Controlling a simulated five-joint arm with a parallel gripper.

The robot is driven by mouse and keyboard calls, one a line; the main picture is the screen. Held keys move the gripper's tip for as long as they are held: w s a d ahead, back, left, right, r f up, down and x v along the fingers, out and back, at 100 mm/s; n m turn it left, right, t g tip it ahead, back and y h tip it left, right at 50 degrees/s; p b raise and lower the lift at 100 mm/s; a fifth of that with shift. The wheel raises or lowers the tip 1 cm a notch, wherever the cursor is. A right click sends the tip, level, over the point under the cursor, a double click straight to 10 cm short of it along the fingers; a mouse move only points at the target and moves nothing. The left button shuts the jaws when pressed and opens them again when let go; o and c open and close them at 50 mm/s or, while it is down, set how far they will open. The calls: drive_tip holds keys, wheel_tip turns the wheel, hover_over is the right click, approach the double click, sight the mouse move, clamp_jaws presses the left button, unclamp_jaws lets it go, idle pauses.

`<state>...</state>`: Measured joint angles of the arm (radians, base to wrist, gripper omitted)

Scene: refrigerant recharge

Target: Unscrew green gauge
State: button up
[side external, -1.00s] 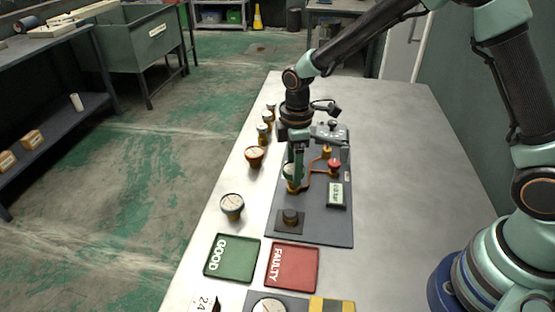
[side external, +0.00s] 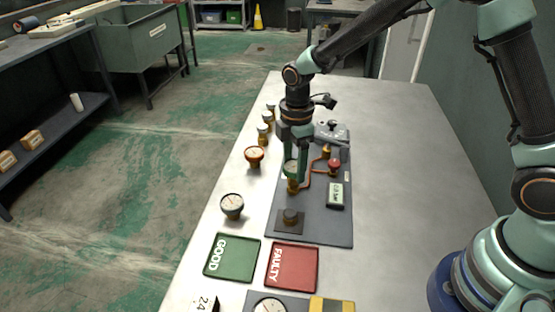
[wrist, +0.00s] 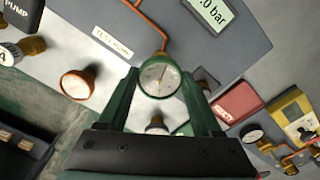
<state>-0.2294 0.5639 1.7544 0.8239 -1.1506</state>
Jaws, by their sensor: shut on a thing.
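The green gauge (side external: 290,167) sits at the brass fitting (side external: 292,187) on the dark test panel (side external: 315,225). Its white round dial with a needle shows in the wrist view (wrist: 160,79). My gripper (side external: 296,169) points straight down over it, with its two green fingers shut on opposite sides of the gauge. In the wrist view the fingers stand left and right of the dial. Whether the gauge's thread is still engaged in the fitting cannot be told.
An orange gauge (side external: 254,156) and a black gauge (side external: 232,205) stand left. Green GOOD (side external: 231,275) and red FAULTY (side external: 292,286) trays lie in front.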

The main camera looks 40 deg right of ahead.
drive_tip(key=shift+r, duration=2.15)
